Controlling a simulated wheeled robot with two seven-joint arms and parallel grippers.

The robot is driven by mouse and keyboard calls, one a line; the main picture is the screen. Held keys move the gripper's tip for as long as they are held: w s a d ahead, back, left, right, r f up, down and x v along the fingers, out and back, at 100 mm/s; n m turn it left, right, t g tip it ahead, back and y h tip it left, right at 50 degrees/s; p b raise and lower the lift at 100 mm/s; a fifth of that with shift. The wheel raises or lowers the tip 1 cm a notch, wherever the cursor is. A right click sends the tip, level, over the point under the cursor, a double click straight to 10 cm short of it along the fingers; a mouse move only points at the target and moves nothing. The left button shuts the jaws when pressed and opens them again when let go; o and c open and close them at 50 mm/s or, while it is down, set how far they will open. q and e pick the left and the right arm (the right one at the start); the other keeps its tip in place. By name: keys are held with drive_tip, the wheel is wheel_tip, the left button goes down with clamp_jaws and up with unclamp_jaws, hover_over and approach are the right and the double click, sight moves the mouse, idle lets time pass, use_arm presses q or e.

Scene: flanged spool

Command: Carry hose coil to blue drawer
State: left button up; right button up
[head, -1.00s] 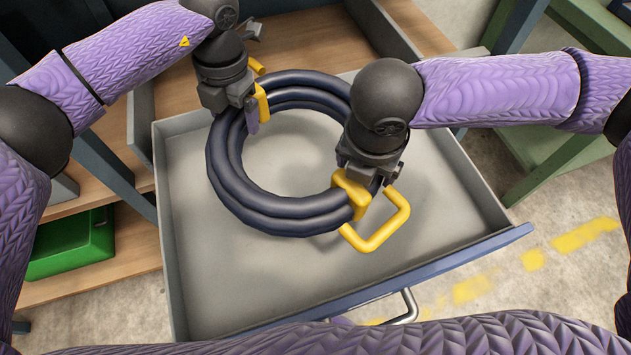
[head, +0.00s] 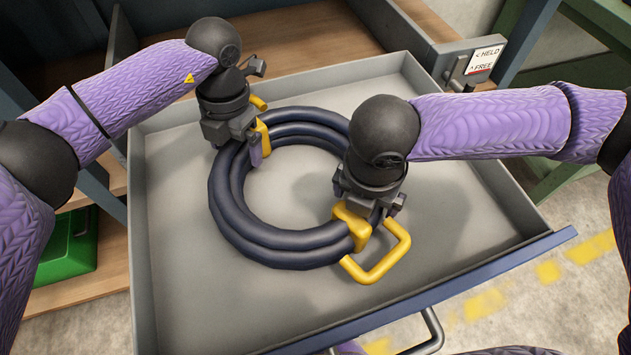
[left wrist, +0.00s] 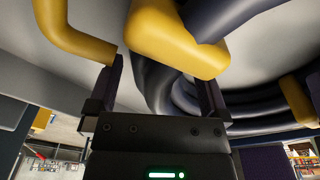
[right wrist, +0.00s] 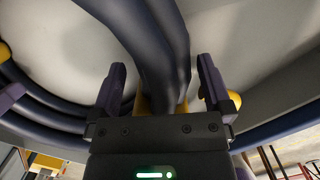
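The dark hose coil (head: 300,246) lies flat within the open blue-fronted drawer (head: 175,215); contact with its floor is hard to judge. Yellow clamps with loop handles (head: 388,258) sit on opposite sides of the coil. My left gripper (head: 258,152) is at the far-left clamp. Its fingers look spread in the left wrist view, with the yellow clamp (left wrist: 175,38) close to their tips. My right gripper (head: 368,212) is at the near-right clamp. Its fingers stand apart astride the hose (right wrist: 155,60), with narrow gaps at both sides; the clamp is mostly hidden there.
A latch plate marked HELD and FREE (head: 484,62) is at the drawer's far right. A green box (head: 65,245) sits on a wooden shelf at left. The drawer's blue front edge (head: 450,280) and metal handle are near me. Grey drawer floor is bare around the coil.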

use_arm(q)
drive_tip(key=r, duration=0.7)
drive_tip(key=w+r, duration=0.1)
drive_tip(key=r, duration=0.3)
drive_tip(key=shift+d+r, duration=0.3)
drive_tip(key=shift+d, duration=0.1)
use_arm(e)
drive_tip(key=shift+r, duration=0.35)
use_arm(q)
drive_tip(key=shift+r, duration=0.15)
use_arm(e)
wheel_tip(320, 180, up, 11)
drive_tip(key=s, duration=0.1)
drive_tip(key=shift+s+a, duration=0.2)
drive_tip(key=shift+a, duration=0.15)
